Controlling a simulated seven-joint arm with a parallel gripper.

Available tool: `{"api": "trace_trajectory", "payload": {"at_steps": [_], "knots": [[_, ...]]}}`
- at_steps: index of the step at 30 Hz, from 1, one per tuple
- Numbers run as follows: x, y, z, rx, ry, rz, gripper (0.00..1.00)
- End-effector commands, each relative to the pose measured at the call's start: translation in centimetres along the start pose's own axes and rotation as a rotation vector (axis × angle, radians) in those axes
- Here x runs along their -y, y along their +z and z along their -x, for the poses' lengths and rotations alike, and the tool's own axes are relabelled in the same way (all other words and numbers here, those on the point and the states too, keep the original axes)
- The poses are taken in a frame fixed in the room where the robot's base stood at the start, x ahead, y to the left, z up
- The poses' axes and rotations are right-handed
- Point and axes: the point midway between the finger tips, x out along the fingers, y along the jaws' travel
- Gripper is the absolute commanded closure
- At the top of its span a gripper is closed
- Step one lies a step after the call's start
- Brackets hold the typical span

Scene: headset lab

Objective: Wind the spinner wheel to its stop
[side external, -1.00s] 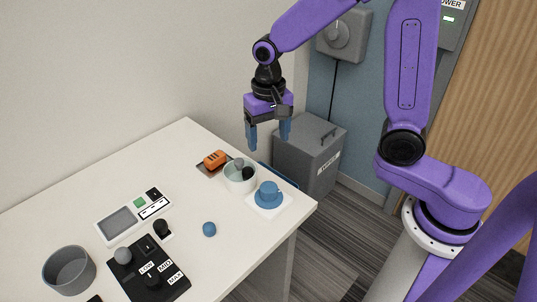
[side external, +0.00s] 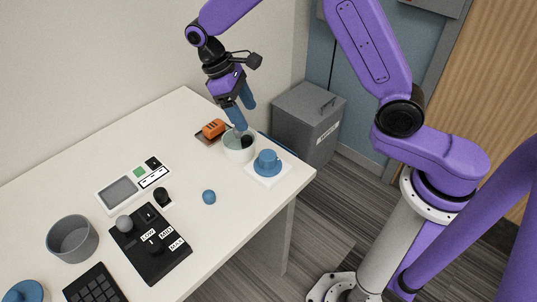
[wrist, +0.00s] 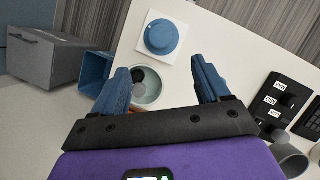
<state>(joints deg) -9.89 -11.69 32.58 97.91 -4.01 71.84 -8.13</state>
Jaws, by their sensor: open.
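I cannot tell for sure which thing is the spinner wheel.
A blue ball (side external: 209,197), a meter (side external: 132,187) and a grey pot (side external: 72,240) stand on the table.

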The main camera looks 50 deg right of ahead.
Motion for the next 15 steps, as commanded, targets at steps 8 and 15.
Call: {"api": "trace_trajectory", "payload": {"at_steps": [8,15], "knots": [[0.0,0.1,-5.2,0.004,-0.001,-0.003,0.25],[0.0,0.1,-9.7,0.005,-0.001,-0.003,0.25]]}}
